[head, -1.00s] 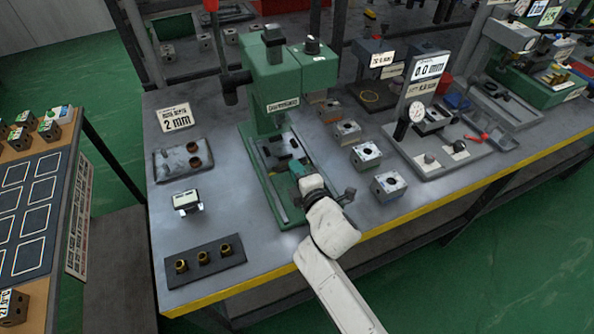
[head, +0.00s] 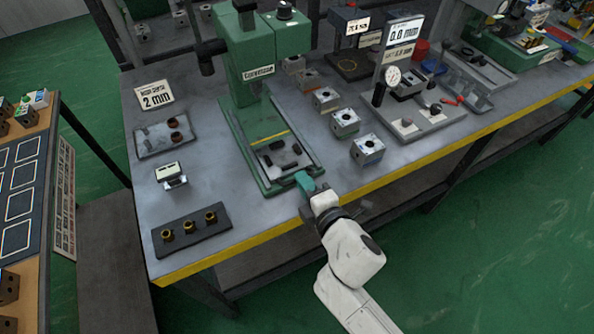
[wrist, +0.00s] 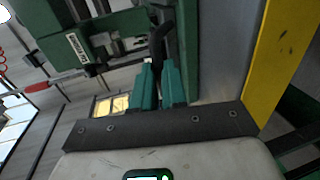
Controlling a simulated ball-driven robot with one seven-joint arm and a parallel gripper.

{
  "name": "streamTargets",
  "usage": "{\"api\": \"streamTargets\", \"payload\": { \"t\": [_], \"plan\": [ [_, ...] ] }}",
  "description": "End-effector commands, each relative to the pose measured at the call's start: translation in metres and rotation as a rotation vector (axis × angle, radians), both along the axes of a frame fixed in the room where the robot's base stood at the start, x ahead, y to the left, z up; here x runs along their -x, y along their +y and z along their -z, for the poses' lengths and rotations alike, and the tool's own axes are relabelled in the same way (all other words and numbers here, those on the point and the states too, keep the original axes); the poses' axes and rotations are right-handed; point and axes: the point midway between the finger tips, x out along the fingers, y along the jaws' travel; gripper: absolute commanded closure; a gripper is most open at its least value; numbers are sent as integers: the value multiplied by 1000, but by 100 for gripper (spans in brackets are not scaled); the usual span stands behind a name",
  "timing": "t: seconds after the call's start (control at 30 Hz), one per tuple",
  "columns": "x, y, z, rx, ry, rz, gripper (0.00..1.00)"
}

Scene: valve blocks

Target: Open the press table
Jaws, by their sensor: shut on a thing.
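The green press (head: 248,62) stands on the bench, with a long green base frame reaching toward the front edge. Its dark press table (head: 272,161) sits at the front end of this frame, clear of the press head, with dark clamp pieces on it. A yellow strip (head: 269,138) shows on the base behind it. My gripper (head: 303,180) is at the front end of the table, near the bench edge. In the wrist view, the teal fingers of my gripper (wrist: 160,68) are closed around a dark handle (wrist: 158,42). The handle is mostly hidden in the head view.
Several metal blocks (head: 345,121) stand in a row right of the press. A dark rack with brass pieces (head: 192,230) and a grey tray (head: 165,138) lie on the left. The bench's yellow edge (head: 425,158) runs along the front, with open floor before it.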

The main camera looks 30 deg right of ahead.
Motion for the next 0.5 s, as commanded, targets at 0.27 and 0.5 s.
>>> {"api": "streamTargets", "payload": {
  "t": [0.27, 0.5],
  "plan": [
    [5, 0, 1, 0, 2, 1, 100],
    [4, 0, 1, 0, 2, 0, 78]
  ]
}}
